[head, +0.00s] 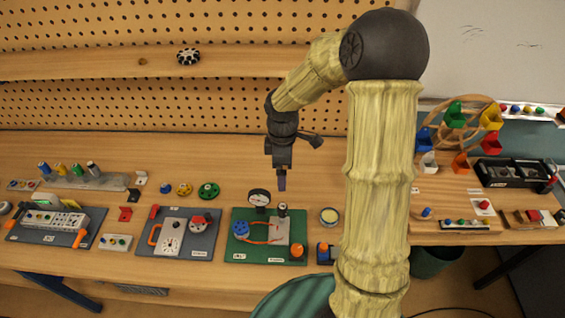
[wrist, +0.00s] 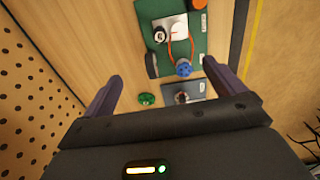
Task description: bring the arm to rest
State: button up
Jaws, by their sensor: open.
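My gripper (head: 282,183) hangs over the workbench (head: 330,180) in the head view, above and behind the green board (head: 238,255). In the wrist view my gripper (wrist: 165,90) shows its two dark purple fingers spread wide apart, with nothing between them but the bench beyond. My arm is bent, with its upper links rising in front of the bench at the right of centre. It holds nothing and appears clear of the bench top.
The green board bears a gauge (head: 260,197), a blue knob (head: 241,229) and an orange knob (head: 297,250). A grey board (head: 178,250) lies to its left. A pegboard (head: 180,105) with a shelf (head: 120,64) stands behind. A coloured wheel (head: 460,125) stands right.

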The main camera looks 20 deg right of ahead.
notch_tip(320, 180, up, 2)
jog(key=shift+r, duration=0.15)
dwell(0.5)
jog(key=s+f+m+t+b, duration=0.2)
jog(key=s+m+b, duration=0.2)
jog(key=s+m, duration=1)
jog(key=shift+s+m+t, duration=0.2)
jog(key=shift+m+t, duration=0.1)
